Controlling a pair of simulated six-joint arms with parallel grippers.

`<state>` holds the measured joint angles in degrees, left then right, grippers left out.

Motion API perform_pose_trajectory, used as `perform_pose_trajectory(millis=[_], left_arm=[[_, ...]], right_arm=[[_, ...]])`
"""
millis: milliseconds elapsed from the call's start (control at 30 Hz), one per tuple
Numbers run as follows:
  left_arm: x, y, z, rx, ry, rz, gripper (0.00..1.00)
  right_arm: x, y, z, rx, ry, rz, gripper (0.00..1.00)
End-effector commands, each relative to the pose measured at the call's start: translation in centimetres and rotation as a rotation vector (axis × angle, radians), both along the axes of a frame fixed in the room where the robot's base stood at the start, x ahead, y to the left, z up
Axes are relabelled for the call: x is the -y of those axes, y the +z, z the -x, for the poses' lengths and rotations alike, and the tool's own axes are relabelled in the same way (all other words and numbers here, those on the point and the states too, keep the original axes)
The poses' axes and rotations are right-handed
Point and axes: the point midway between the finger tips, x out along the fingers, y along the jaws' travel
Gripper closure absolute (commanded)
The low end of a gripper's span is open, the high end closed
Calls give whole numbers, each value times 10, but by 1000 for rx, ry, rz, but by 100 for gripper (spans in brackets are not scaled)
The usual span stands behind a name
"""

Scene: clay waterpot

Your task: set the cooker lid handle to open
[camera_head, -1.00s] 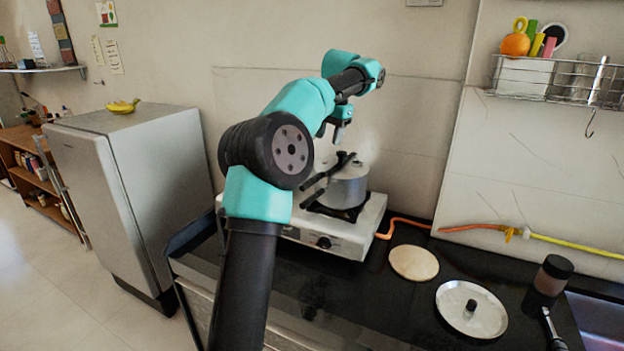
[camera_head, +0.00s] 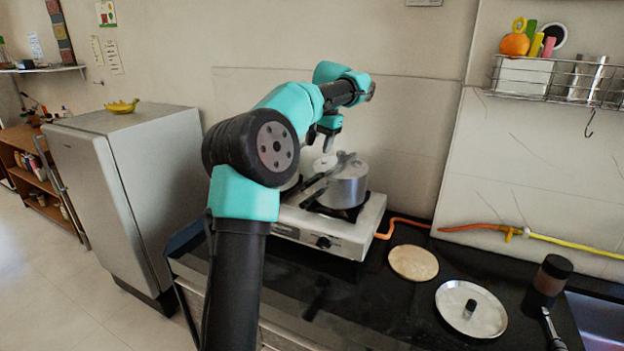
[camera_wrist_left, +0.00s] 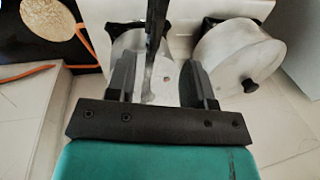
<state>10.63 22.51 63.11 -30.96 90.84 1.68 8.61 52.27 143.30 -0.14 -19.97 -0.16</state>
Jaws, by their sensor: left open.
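The cooker (camera_head: 346,187) is a grey metal pot on the right side of the stove, with a long dark side handle pointing to the lower left. Its lid area is small and hazy in the head view, so I cannot tell the lid handle's position. My left gripper (camera_head: 328,143) hangs above and to the left of the cooker's top. In the left wrist view the left gripper (camera_wrist_left: 160,85) is open, with a dark handle bar (camera_wrist_left: 155,35) showing between its fingers above the cooker (camera_wrist_left: 133,45). Contact is not visible. My right gripper is out of view.
A second pot with a pale lid and black knob (camera_wrist_left: 238,58) stands beside the cooker. The white stove (camera_head: 345,240) is on the black counter.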

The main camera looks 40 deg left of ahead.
Motion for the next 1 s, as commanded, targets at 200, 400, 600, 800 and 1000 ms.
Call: perform_pose_trajectory(millis=[200,400,600,800,1000], left_arm=[[-7,-38,3,-4,1,1,52],[-14,-71,4,-3,1,2,52],[-20,-102,5,-3,1,2,52],[-23,-119,6,-1,0,0,52],[-23,-121,6,1,0,0,52]], right_arm=[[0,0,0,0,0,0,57],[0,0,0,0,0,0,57],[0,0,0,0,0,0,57],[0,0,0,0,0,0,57],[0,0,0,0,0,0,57]])
